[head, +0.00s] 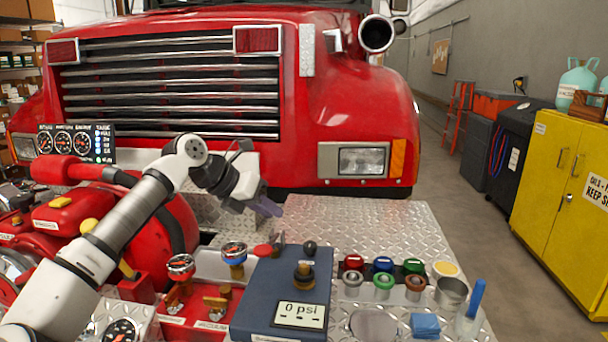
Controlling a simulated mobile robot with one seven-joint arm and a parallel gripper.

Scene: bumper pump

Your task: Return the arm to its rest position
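My white and dark arm reaches up from the lower left, bends at a high joint, and comes down to my gripper (268,208). The gripper hangs above the diamond-plate bumper deck (340,222), in front of the truck's grille. It appears clear of the things around it, and I see nothing held. Its fingers are small and seen from the side, so whether they are open or shut does not show. The arm covers part of the red pump (175,205).
A blue box reading 0 psi (299,314), gauges with valves (181,267), and colored caps (383,265) stand in front and right of the gripper. A gauge panel (76,143) stands behind the arm. The red truck (345,110) is close behind.

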